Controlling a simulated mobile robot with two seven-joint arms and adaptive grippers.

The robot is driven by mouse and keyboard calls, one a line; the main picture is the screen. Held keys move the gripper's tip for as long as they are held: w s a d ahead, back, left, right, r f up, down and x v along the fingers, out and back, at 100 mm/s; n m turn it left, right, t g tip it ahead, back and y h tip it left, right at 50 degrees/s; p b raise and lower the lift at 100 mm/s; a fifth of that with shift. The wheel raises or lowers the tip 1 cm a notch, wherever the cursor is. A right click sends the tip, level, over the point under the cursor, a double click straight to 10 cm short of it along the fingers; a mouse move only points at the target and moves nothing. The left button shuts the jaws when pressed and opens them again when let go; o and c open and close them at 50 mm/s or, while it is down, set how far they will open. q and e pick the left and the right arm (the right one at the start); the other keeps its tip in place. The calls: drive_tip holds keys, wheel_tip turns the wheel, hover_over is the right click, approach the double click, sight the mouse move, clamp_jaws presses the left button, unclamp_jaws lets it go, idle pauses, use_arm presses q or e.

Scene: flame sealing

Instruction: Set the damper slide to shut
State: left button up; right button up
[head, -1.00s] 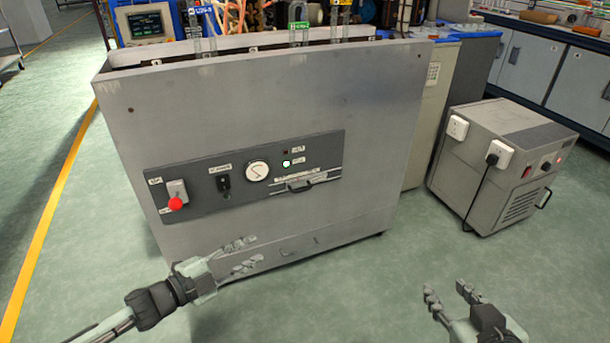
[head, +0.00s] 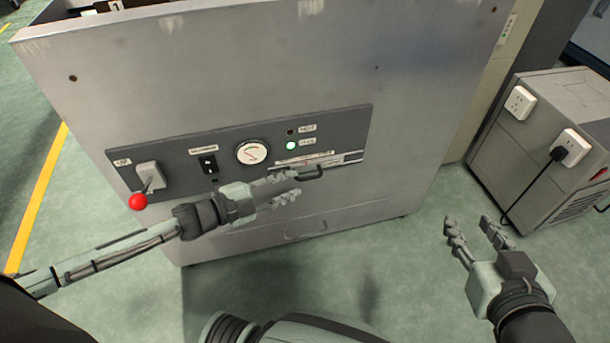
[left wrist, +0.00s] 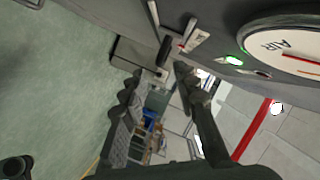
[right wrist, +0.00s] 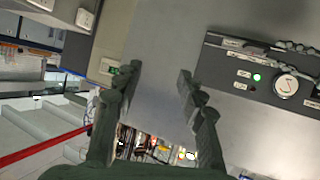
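The damper slide's dark handle (head: 312,173) sits in the lower right part of the dark control panel (head: 232,183), below a white label strip. In the left wrist view the handle (left wrist: 163,52) stands out from the panel, just beyond and between my fingertips. My left gripper (head: 296,184) is open at the handle's left end, fingers pointing right. I cannot tell whether a finger touches the handle. My right gripper (head: 468,222) is open and empty over the floor, right of the cabinet.
The panel also carries a red-knobbed lever (head: 138,202), a black switch (head: 208,164), a round gauge (head: 251,152) and a lit green lamp (head: 291,145). The grey cabinet (head: 230,70) stands in front. A grey box with sockets (head: 575,145) stands right. Floor between is clear.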

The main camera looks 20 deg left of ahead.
sight(303, 180)
use_arm(q)
drive_tip(key=shift+x, duration=2.4)
use_arm(e)
drive_tip(key=shift+w+a+r+t+y, duration=0.3)
drive_tip(key=shift+a+r, duration=0.15)
drive_tip(key=shift+r, duration=0.15)
drive_tip(key=shift+w+a+r+t+y, duration=0.2)
drive_tip(key=shift+a+r+t, duration=0.15)
drive_tip(key=shift+r, duration=0.25)
use_arm(q)
drive_tip(key=shift+c, duration=0.4)
clamp_jaws()
